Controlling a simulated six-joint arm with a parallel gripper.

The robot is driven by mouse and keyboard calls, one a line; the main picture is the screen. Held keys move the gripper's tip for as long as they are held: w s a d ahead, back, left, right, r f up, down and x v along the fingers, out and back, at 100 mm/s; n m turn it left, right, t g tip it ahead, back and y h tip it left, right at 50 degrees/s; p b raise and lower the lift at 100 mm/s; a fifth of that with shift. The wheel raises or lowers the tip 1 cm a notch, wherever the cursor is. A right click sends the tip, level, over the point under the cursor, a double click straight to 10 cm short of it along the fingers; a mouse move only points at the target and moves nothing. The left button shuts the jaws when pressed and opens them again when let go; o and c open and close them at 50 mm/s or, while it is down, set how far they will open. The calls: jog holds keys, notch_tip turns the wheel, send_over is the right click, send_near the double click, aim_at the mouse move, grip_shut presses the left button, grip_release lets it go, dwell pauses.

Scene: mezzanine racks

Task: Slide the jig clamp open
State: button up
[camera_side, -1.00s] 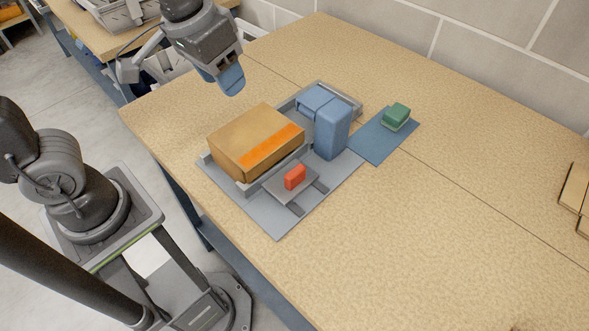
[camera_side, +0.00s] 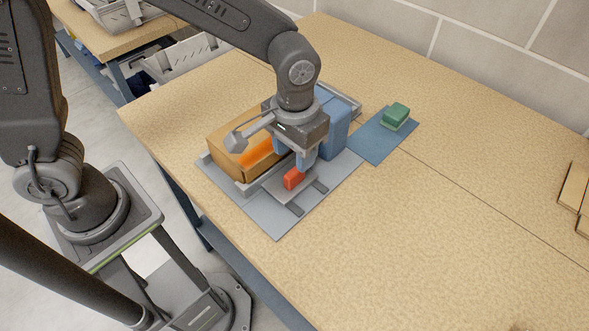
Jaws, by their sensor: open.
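The jig is a grey base plate (camera_side: 276,222) on the table, with a grey clamp slide (camera_side: 275,186) on two dark rails (camera_side: 295,209). A red knob (camera_side: 293,179) stands on the slide. I cannot tell whether the fingers reach either side of the knob. My gripper hides part of the box and the jig.
A tall blue block (camera_side: 338,128) stands in the jig close to my gripper's right. A green block (camera_side: 396,114) sits on a blue mat (camera_side: 377,141) farther right. Flat tan pieces (camera_side: 574,192) lie at the right edge. The table front and right is clear.

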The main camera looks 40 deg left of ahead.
aim_at(294, 171)
notch_tip(294, 171, down, 6)
dwell(0.5)
grip_shut()
dwell(0.3)
